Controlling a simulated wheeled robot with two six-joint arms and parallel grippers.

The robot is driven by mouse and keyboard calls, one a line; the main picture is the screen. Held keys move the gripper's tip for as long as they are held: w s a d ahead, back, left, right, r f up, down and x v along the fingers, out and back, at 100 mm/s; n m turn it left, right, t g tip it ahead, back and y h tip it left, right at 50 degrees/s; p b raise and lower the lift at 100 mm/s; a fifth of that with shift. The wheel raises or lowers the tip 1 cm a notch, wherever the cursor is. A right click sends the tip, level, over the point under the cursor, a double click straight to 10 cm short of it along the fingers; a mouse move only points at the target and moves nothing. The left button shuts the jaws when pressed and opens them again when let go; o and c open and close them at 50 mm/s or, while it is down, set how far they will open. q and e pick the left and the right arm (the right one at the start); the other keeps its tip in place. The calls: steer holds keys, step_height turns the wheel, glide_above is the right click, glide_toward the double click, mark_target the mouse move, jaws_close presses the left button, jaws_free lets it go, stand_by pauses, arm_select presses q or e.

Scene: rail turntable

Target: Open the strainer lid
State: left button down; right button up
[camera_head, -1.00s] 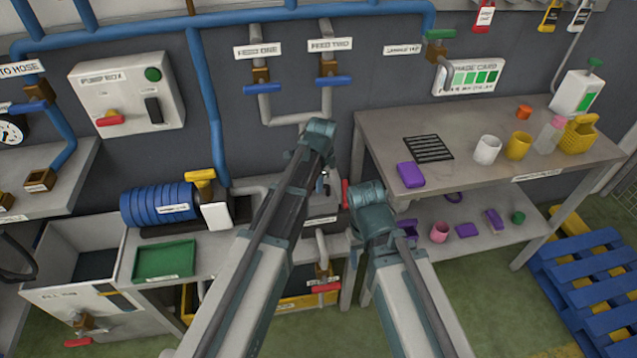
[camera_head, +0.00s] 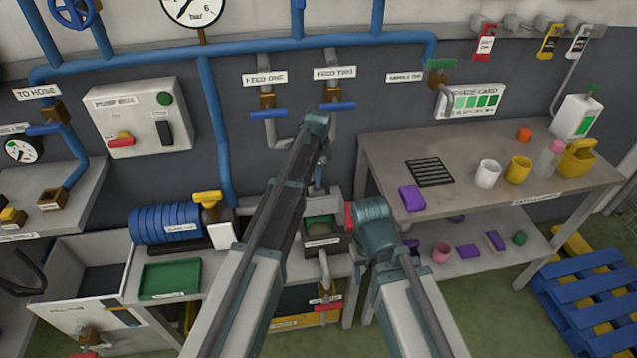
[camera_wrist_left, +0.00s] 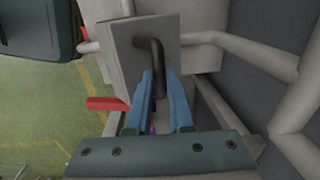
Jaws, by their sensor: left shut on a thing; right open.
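The strainer box (camera_head: 323,241) stands below the feed pipes in the head view, with its dark inside and a pale greenish surface showing. Its grey lid (camera_wrist_left: 120,58) fills the upper middle of the left wrist view and appears raised, with a dark bent handle (camera_wrist_left: 156,62). My left gripper (camera_wrist_left: 161,92) has its blue fingers shut on this handle. In the head view my left arm covers much of the lid. My right gripper (camera_head: 374,228) is to the right of the strainer, apart from it; it is open, its fingertips mostly hidden.
A red valve handle (camera_wrist_left: 107,103) sits beside the lid. Blue feed valve handles (camera_head: 270,114) are on the wall above. A green tray (camera_head: 170,279) and blue coil (camera_head: 166,222) lie left of my left arm. The workbench (camera_head: 388,160) is at right.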

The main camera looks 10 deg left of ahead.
mark_target(318, 194)
arm_select(q)
steer(key=shift+w+a, duration=0.1)
steer(key=shift+w, duration=0.2)
steer(key=c, duration=0.8)
jaws_free()
steer(key=shift+r, duration=0.1)
steer(key=r+p, duration=0.9)
steer(key=s+r+p, duration=0.1)
steer(key=r+p, duration=0.3)
steer(key=shift+r+p, duration=0.3)
steer(key=shift+p, duration=0.1)
steer(key=shift+s+d, duration=0.1)
steer(key=shift+d, duration=0.1)
